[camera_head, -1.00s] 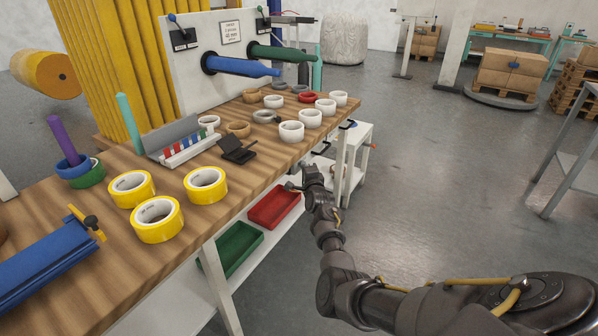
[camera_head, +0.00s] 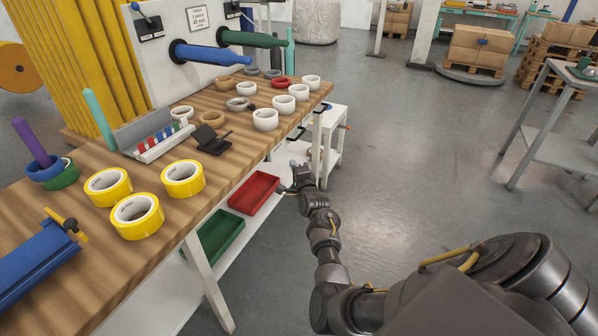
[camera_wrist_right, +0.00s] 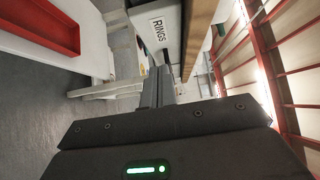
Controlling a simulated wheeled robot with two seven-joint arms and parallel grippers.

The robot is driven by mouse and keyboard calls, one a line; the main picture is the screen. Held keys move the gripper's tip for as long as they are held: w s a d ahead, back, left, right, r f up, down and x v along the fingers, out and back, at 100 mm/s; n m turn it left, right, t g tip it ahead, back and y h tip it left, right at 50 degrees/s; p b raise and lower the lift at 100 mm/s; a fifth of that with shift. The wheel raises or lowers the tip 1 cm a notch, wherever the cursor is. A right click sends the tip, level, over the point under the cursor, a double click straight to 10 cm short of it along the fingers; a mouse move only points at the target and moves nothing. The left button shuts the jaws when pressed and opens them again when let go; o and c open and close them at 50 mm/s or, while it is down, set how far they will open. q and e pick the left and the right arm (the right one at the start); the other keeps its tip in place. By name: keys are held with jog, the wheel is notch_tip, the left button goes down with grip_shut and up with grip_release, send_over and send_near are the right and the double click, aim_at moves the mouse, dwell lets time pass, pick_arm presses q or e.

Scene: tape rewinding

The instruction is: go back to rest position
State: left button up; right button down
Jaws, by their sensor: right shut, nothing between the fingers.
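My right gripper (camera_head: 298,170) is beside the wooden workbench's front edge, just right of the red tray (camera_head: 254,192) on the lower shelf. It holds nothing. In the right wrist view its two fingers (camera_wrist_right: 158,84) are together, in front of a white label reading "RINGS". My right arm comes in from the lower right, over the grey floor. My left gripper is not in view.
The workbench (camera_head: 235,180) carries yellow tape rolls (camera_head: 137,217), white rolls (camera_head: 265,120) and a blue device (camera_head: 36,262). A green tray (camera_head: 218,238) sits below. A grey table (camera_head: 560,110) stands right. The floor between is clear.

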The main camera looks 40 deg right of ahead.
jog(key=shift+v, duration=2.2)
jog(key=shift+d, duration=0.2)
